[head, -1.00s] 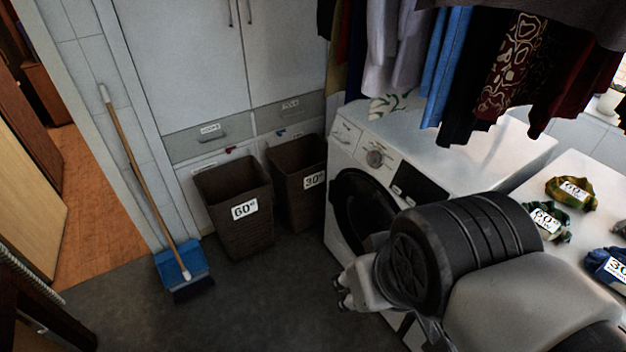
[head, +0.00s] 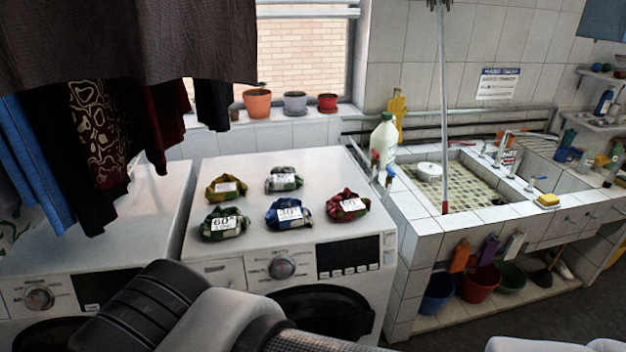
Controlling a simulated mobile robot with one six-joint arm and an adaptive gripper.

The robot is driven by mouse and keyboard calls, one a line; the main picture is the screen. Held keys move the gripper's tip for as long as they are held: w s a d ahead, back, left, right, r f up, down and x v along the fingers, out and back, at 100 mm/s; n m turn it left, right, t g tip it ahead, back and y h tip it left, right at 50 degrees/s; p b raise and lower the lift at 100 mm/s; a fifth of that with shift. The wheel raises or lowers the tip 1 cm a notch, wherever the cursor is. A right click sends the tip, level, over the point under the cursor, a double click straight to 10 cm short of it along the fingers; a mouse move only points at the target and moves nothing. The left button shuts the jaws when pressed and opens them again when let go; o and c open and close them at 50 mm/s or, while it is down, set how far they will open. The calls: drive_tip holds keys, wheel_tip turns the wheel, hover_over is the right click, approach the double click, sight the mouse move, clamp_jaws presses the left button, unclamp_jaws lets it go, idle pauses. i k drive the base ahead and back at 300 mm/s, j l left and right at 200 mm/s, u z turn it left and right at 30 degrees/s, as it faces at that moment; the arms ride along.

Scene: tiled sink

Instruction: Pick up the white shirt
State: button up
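I cannot pick out a plainly white shirt in the head view. A pale grey-white cloth bundle with some green and a white label (head: 284,179) lies at the back of the right washing machine's top (head: 325,168). Beside it on the same top are a yellow-green bundle (head: 224,191), a dark green bundle marked 60 (head: 224,226), a blue bundle (head: 289,217) and a red bundle (head: 347,206). My arm crosses the bottom left in front of the machines. My gripper is outside the picture.
Dark, blue and patterned clothes (head: 95,125) hang low at the upper left, over the left washing machine (head: 130,215). A white bottle (head: 383,138) stands by the tiled sink (head: 415,215) at the right. A pole (head: 443,100) rises from the sink. Buckets (head: 480,280) sit beneath.

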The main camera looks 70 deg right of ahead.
sight(284, 177)
drive_tip(key=z, duration=1.95)
drive_tip(key=i+l+u, duration=0.3)
drive_tip(key=l, duration=0.4)
drive_tip(key=i+l+u, duration=0.35)
drive_tip(key=l, duration=0.4)
drive_tip(key=i+l+u, duration=0.15)
drive_tip(key=l, duration=0.3)
drive_tip(key=i, duration=0.05)
